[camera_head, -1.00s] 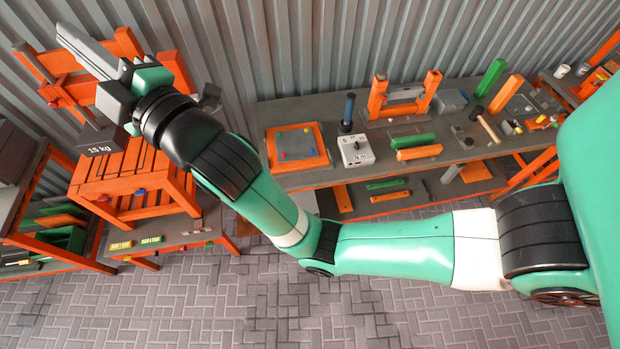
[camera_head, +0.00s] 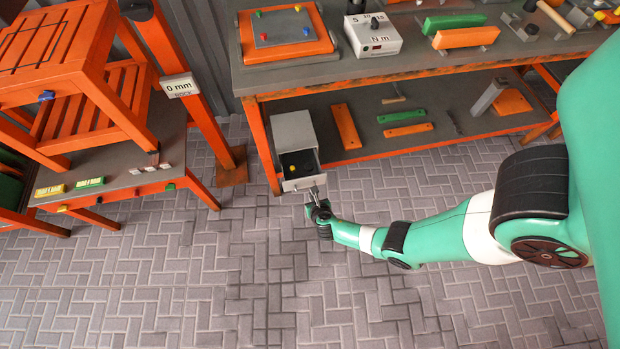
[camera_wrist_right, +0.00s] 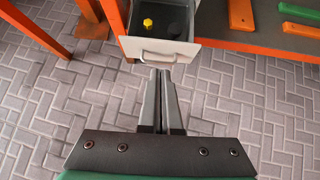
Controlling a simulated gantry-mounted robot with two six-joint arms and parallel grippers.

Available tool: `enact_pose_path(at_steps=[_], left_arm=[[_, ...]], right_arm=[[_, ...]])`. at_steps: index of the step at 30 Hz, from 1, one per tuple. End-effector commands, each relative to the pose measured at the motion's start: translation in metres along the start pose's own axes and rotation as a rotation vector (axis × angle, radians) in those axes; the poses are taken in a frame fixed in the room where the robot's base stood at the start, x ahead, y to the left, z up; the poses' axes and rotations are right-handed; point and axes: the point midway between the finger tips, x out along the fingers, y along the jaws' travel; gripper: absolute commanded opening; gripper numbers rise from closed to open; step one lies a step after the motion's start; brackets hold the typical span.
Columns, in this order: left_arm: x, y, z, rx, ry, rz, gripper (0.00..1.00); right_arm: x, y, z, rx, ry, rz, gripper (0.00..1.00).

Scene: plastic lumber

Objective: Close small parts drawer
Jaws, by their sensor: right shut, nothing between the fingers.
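The small parts drawer (camera_head: 301,183) is grey and stands pulled out of its grey cabinet (camera_head: 294,127) under the front edge of the workbench. A yellow piece and dark parts lie inside it. In the right wrist view the drawer front (camera_wrist_right: 184,49) faces me, with its pale bar handle (camera_wrist_right: 160,56). My right gripper (camera_head: 315,189) is shut and empty, just in front of the drawer front. In the right wrist view its fingertips (camera_wrist_right: 160,73) point at the handle; I cannot tell whether they touch it. My left gripper is not in view.
The workbench (camera_head: 430,65) has an orange front rail and a lower shelf (camera_head: 365,140) with several orange and green bars. An orange leg (camera_head: 259,146) stands left of the cabinet. An orange slatted rack (camera_head: 60,60) stands at left. The paved floor (camera_head: 200,280) in front is clear.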

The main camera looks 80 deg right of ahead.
Motion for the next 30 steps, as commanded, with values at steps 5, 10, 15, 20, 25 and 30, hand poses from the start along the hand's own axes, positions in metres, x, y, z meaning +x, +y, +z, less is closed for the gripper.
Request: enact_pose_path(at_steps=[5,10,15,20,25,30], left_arm=[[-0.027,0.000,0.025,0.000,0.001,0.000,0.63],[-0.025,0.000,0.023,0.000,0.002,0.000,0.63],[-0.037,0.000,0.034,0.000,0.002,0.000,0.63],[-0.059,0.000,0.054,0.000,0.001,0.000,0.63],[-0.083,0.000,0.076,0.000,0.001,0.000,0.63],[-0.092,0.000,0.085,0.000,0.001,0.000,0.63]], right_arm=[[0.026,-0.015,-0.034,0.006,0.012,-0.023,0.00],[0.025,-0.015,-0.031,0.009,0.011,-0.023,0.00],[0.044,-0.015,-0.034,0.012,0.011,-0.025,0.00],[0.078,-0.016,-0.037,0.013,0.010,-0.024,0.00],[0.117,-0.017,-0.038,0.014,0.010,-0.025,0.00],[0.139,-0.017,-0.020,0.014,0.008,-0.023,0.00]])
